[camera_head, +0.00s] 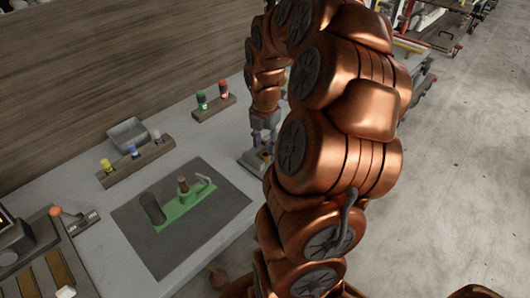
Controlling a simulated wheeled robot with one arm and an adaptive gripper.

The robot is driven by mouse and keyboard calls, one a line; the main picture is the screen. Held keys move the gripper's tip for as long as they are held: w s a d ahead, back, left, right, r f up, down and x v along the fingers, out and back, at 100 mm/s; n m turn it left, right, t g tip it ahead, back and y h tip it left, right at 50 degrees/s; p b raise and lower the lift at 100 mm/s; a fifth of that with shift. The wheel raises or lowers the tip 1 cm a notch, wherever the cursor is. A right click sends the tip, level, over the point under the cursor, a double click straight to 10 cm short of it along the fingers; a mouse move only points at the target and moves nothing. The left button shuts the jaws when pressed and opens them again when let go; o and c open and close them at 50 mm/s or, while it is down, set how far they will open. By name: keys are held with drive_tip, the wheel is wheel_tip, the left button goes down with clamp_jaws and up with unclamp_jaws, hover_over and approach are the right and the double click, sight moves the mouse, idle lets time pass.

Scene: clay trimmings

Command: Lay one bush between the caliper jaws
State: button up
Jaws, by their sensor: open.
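My gripper (262,146) points down at the back right of the bench, partly hidden by my arm. It is open; its fingers are small and hard to make out. A small dark grey and purplish item (253,160) lies on the bench just below it; I cannot tell whether they touch. A green fixture (184,207) on a dark mat (217,220) carries a dark cylinder (153,208), a short brown cylinder (183,186) and a grey lever. I cannot tell for sure which thing is the caliper or which are bushes.
One wooden rack (137,166) holds yellow, blue and pale pieces, another (215,108) green and red ones. A grey tray (128,133) stands behind. A device with an orange knob (56,211) is at left. The wall (100,60) closes the back.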

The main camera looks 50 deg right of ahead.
wheel_tip(320, 180, up, 8)
drive_tip(key=b, duration=0.1)
drive_tip(key=shift+f, duration=0.15)
drive_tip(key=s+a+m, duration=0.2)
drive_tip(key=a+m, duration=0.2)
drive_tip(key=a, duration=0.4)
drive_tip(key=s+a+m, duration=0.2)
drive_tip(key=a+m, duration=0.1)
drive_tip(key=a, duration=0.6)
drive_tip(key=s+a+f+m+g, duration=0.1)
drive_tip(key=s+a+f+m, duration=0.3)
drive_tip(key=s+a+m, duration=0.6)
drive_tip(key=s+m, duration=0.3)
drive_tip(key=shift+s+a+g, duration=0.15)
drive_tip(key=shift+a+g, duration=0.05)
drive_tip(key=shift+g, duration=0.2)
drive_tip(key=shift+r+p, duration=0.9)
